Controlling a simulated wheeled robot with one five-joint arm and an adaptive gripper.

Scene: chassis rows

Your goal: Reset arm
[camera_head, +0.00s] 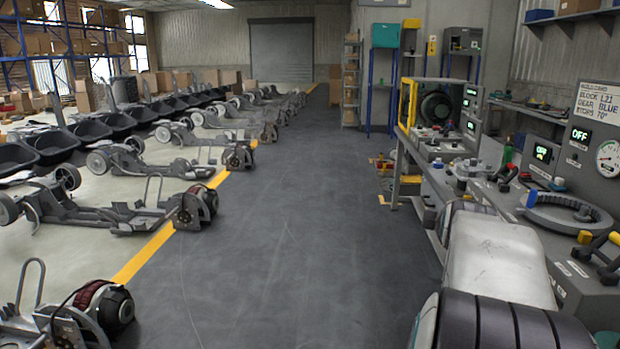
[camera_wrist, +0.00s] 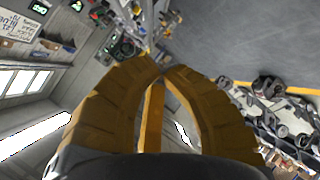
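My gripper (camera_wrist: 161,70) shows in the wrist view as two curved, yellow-brown fingers. Their tips come together near the picture's middle, and I see no object held between them. A narrow yellow strip shows in the gap behind the tips; I cannot tell what it is. My arm's pale link and dark ribbed section fill the lower right of the head view, over the bench side. I cannot make out the gripper's fingers in the head view.
A grey workbench (camera_head: 485,205) with a ring-shaped part (camera_head: 570,213), gauges and a yellow-framed machine (camera_head: 408,103) runs along the right. Several chassis (camera_head: 110,207) stand in rows at the left, past a yellow floor line (camera_head: 147,252). The dark aisle (camera_head: 290,230) between is clear.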

